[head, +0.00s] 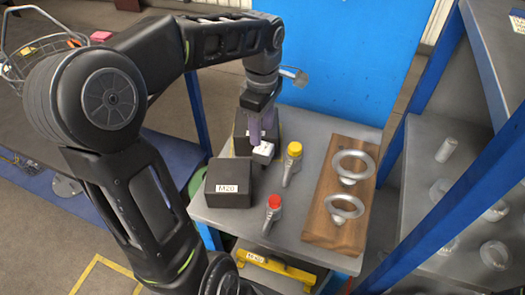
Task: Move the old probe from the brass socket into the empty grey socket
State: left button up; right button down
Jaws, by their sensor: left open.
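My left gripper (261,138) points down, its purple fingers open, directly over or around a small white block with dark marks (263,153). From here I cannot tell whether the fingers touch it. The block is in front of a dark box (241,138), partly hidden by my gripper. I cannot make out a brass socket, a grey socket or a probe for certain. My right gripper is out of view.
The grey table (300,118) also holds a dark box labelled M20 (229,183). A blue panel (340,60) stands behind; a blue-framed shelf (430,215) is at right.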

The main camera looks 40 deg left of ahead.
aim_at(263, 148)
pick_arm(q)
jog(key=shift+w+n, duration=0.1)
jog(key=shift+n, duration=0.6)
jog(key=shift+f, duration=1.3)
jog(key=shift+w+d+f+p, duration=0.1)
jog(key=shift+f+p, duration=0.6)
jog(key=shift+f, duration=1.9)
grip_shut()
